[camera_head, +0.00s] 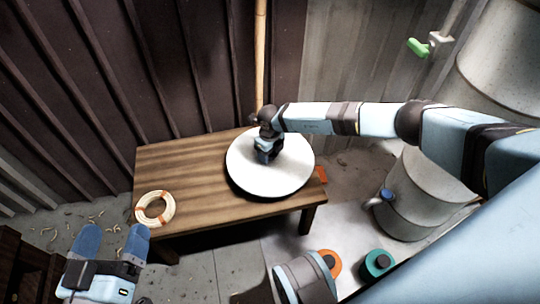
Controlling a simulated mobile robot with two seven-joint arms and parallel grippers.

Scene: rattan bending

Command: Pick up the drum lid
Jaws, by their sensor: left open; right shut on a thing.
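The drum lid (287,182) is a round white disc over the right part of the wooden table (190,165). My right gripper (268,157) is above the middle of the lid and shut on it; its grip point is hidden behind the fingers. I cannot tell whether the lid touches the table, though a dark edge shows under its front rim. My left gripper (110,246) is at the lower left, open and empty, in front of the table and away from the lid.
A coil of pale rattan (155,196) lies at the table's front left corner. A white drum (425,200) stands right of the table. An orange ring (331,262) and a green round thing (377,264) are on the floor. A bamboo pole (260,55) stands behind the table.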

